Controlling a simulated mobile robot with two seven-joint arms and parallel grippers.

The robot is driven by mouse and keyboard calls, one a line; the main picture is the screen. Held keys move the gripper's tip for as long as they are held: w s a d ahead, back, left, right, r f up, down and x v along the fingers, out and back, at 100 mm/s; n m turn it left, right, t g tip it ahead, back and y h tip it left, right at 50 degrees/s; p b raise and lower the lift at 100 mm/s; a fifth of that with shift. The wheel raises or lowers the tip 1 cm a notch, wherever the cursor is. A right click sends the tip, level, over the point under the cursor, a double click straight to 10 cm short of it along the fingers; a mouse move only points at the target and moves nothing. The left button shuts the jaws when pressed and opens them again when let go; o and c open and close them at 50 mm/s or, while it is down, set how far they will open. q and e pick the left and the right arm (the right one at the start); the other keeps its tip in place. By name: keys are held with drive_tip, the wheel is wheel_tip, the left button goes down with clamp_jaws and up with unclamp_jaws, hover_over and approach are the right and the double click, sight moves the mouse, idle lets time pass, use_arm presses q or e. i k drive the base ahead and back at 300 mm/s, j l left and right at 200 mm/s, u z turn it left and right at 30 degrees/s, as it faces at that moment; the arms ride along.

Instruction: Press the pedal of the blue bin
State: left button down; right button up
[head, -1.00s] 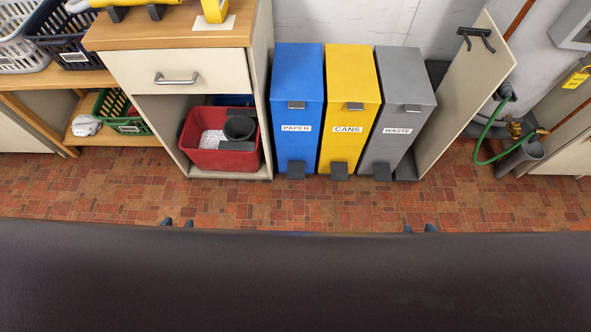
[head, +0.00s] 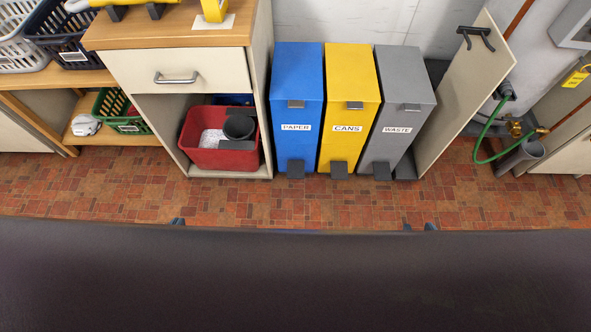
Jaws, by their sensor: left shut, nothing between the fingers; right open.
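The blue bin (head: 297,95), labelled PAPER, stands upright with its lid down, at the left of a row of three bins. Its dark grey pedal (head: 296,169) sticks out at its foot, just above the floor. My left gripper (head: 178,221) shows only as a small tip over the dark edge at the bottom; it is shut and empty, left of and nearer than the pedal. My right gripper (head: 420,227) shows two separate fingertips over the same edge, open, right of the pedal. Both are apart from the bins. The rest of both grippers is hidden.
A yellow CANS bin (head: 348,90) and a grey WASTE bin (head: 401,90) stand right of the blue bin, each with a pedal. A cabinet with a red tub (head: 217,156) is at left. An open door panel (head: 465,90) stands at right. The tiled floor (head: 300,210) in front is clear.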

sight(294, 169)
drive_tip(key=i+l, duration=0.35)
drive_tip(key=l, duration=0.25)
drive_tip(key=i+l+u, duration=0.1)
drive_tip(key=l, duration=0.25)
drive_tip(key=i+l, duration=0.25)
